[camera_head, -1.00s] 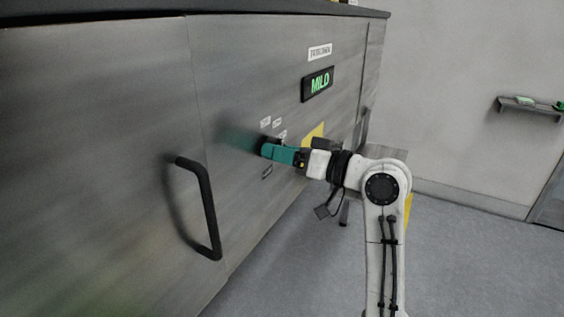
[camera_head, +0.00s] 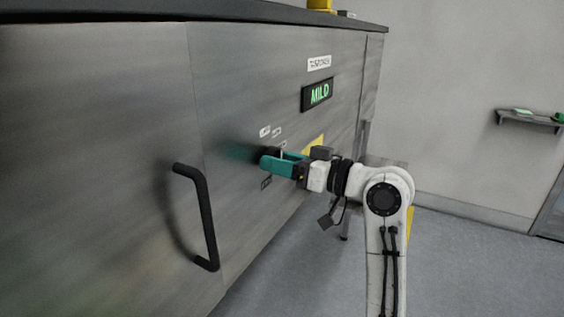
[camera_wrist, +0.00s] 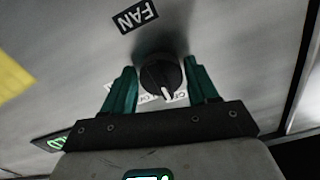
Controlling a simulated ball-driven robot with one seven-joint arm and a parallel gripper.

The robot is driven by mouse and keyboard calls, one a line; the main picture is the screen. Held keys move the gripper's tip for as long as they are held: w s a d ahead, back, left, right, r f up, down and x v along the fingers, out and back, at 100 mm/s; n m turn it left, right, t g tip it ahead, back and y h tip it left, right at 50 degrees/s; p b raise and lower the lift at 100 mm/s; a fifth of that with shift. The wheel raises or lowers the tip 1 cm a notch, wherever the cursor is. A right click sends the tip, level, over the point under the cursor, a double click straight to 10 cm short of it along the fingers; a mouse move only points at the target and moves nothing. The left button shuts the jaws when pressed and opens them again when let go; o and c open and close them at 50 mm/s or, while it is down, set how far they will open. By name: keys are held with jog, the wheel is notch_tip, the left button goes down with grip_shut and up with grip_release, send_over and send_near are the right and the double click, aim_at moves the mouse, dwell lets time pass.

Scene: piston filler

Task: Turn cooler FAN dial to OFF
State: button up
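The FAN dial (camera_wrist: 161,76) is a round black knob on the grey panel, with a white pointer line toward the bottom of the wrist view, slightly right. A FAN label (camera_wrist: 135,15) sits above it there. Another white label (camera_wrist: 170,98) is partly hidden behind the dial, its text unreadable. My gripper (camera_wrist: 160,68) has teal fingers, one on each side of the dial, with small gaps; I see no firm contact. In the head view my gripper (camera_head: 269,157) is at the panel with its fingers apart and hides most of the dial.
A black bar handle (camera_head: 202,215) sticks out from the panel at left. A yellow patch (camera_head: 314,143) lies behind my gripper. A wall shelf (camera_head: 530,118) is at right, above open grey floor.

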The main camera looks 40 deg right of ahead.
jog(key=shift+o, duration=1.3)
jog(key=b+v, duration=0.2)
jog(key=v, duration=0.8)
jog(key=shift+s, duration=0.4)
jog(key=a+f+m+g+h, duration=0.1)
jog(key=a+f+g, duration=0.3)
jog(key=f, duration=0.8)
jog(key=a+f+m+g, duration=0.1)
jog(key=a+f+g, duration=0.25)
jog(key=f, duration=0.85)
jog(key=s+a+f+g+h, duration=0.2)
jog(key=s+a+f+g, duration=0.1)
jog(key=s+f, duration=0.6)
jog(key=s+a+f+n+g+h, duration=0.1)
jog(key=s+a+f+g, duration=0.2)
jog(key=s+f+g, duration=0.3)
jog(key=s+f, duration=0.4)
jog(key=shift+s+a+h, duration=0.15)
jog(key=shift+a+h, duration=0.25)
